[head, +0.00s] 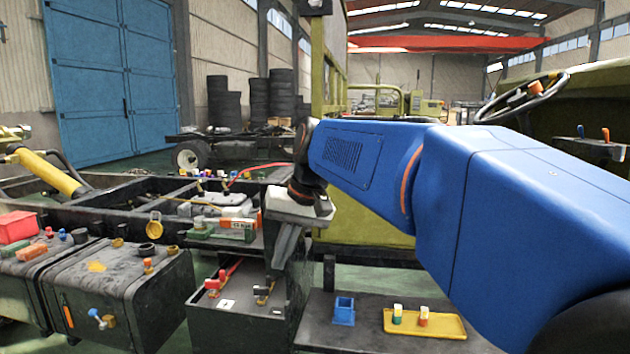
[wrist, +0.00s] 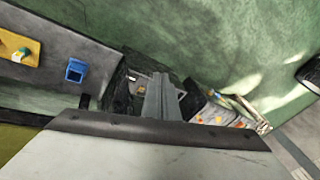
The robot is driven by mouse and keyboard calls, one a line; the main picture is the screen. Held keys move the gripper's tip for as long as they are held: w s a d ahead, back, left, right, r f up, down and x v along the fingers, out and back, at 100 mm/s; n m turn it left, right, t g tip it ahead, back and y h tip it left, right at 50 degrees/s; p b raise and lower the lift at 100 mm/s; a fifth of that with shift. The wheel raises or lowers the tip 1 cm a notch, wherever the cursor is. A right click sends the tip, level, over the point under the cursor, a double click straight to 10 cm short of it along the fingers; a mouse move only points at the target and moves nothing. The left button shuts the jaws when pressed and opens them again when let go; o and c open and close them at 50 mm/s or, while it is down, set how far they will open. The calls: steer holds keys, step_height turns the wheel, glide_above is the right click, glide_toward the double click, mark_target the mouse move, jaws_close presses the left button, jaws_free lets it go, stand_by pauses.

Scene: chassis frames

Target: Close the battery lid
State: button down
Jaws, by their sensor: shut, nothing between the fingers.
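The battery box (head: 235,325) is a dark box at the front middle in the head view. Its top is open, with a red clamp (head: 222,277) and a dark clamp (head: 264,290) inside. A dark upright panel (head: 299,275) stands at its right side; it may be the raised lid, but I cannot tell. My gripper (head: 278,267) points down beside this panel, above the box's right part. In the wrist view my gripper (wrist: 160,78) is shut and empty, over the dark box area. Whether it touches the panel is unclear.
A shelf with small boxes (head: 238,228) is behind the battery box. A dark tank (head: 120,290) stands at left. At right, a ledge carries a blue holder (head: 344,310) and a yellow tray (head: 440,330). My blue arm hides much of the right side.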

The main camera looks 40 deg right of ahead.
steer(key=w+d+r+m+y, duration=0.1)
steer(key=w+d+r+m, duration=0.15)
steer(key=d+r, duration=0.4)
steer(key=w+d+r+m+y, duration=0.1)
steer(key=w+d+r, duration=0.2)
steer(key=d+r, duration=0.35)
steer(key=s+d+r+m+t+y, duration=0.1)
steer(key=d+r, duration=0.2)
steer(key=d, duration=0.5)
steer(key=s+d+r+t, duration=0.1)
steer(key=d+r, duration=0.2)
steer(key=d, duration=0.4)
steer(key=w+a+r+x, duration=0.1)
steer(key=w+x, duration=0.1)
steer(key=x, duration=1.1)
steer(key=shift+r, duration=0.4)
